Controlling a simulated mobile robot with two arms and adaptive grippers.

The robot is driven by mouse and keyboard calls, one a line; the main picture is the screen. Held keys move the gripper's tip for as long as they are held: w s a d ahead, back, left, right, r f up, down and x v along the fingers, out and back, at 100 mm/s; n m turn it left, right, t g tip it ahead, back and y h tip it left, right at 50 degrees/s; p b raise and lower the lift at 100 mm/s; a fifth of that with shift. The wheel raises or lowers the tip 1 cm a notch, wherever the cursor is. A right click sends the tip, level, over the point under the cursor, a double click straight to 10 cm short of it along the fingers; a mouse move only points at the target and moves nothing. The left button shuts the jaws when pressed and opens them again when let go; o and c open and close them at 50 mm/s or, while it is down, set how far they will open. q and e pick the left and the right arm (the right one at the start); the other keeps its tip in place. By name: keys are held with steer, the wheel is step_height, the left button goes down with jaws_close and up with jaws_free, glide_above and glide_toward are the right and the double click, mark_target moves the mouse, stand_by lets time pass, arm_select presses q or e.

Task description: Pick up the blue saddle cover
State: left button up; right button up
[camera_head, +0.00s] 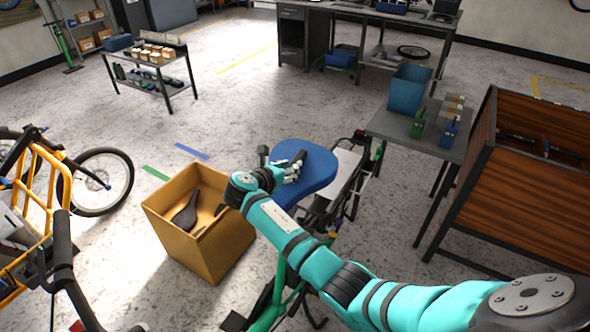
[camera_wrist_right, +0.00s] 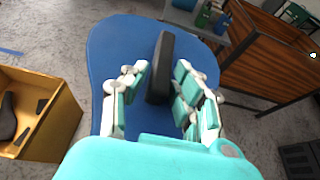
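The blue saddle cover (camera_head: 312,163) is a broad, rounded piece at the rear of the cargo bike in the middle of the head view. It fills much of the wrist view (camera_wrist_right: 112,50). My right gripper (camera_head: 290,172) is over it and hides its left part. In the wrist view my right gripper (camera_wrist_right: 158,95) has its fingers spread apart over the blue surface. A dark upright bar (camera_wrist_right: 160,65) shows between the fingers; I cannot tell what it belongs to. Whether the fingertips touch the cover is unclear. My left gripper is not in view.
A yellow box (camera_head: 185,250) holding a dark saddle (camera_head: 187,213) stands left of the bike. A grey side table (camera_head: 400,127) with a blue bin (camera_head: 408,90) and bottles is at right, beside a wooden crate (camera_head: 535,130). Open floor lies behind the bike.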

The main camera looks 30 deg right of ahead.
jaws_close()
steer(key=shift+r, duration=0.1)
